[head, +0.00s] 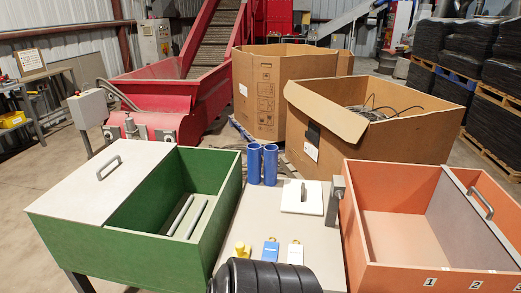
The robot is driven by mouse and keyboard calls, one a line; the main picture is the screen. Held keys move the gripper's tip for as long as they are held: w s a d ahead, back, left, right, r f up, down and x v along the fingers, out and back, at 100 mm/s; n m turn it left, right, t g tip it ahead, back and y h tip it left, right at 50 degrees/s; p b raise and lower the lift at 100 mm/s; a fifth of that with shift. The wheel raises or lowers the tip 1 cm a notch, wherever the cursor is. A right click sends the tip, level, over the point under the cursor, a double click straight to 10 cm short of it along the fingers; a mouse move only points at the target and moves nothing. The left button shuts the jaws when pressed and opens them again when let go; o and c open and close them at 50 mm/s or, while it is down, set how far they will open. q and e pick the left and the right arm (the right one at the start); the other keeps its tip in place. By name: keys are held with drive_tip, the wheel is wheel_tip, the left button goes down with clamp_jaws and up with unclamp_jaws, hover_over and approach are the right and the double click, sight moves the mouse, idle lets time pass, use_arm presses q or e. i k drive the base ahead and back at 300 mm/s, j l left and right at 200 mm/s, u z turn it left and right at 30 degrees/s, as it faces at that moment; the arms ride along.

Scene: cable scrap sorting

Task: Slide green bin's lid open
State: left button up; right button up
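The green bin (165,252) stands at the left front. Its pale grey lid (85,195) lies flat over the left part of the bin. A grey handle (109,166) stands on the lid, near its back edge. The right part of the bin is uncovered and shows a green interior with two grey bars (189,217) low inside. Neither of my grippers shows in the head view, and nothing is seen touching the lid or its handle.
A grey table (318,246) between the bins carries two blue cylinders (262,163), a white handled plate (301,198) and small yellow, blue and white items. An orange bin (395,240) stands right. A black ribbed object (268,277) is at the bottom. Cardboard boxes (260,90) stand behind.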

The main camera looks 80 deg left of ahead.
sight(90, 195)
drive_tip(key=u, duration=3.8)
drive_tip(key=z, duration=0.2)
drive_tip(key=i+j+z, duration=0.4)
drive_tip(key=j, duration=0.2)
drive_tip(key=i+j+z, duration=0.4)
drive_tip(key=j, duration=0.35)
drive_tip(key=i+j+z, duration=0.15)
drive_tip(key=j, duration=0.25)
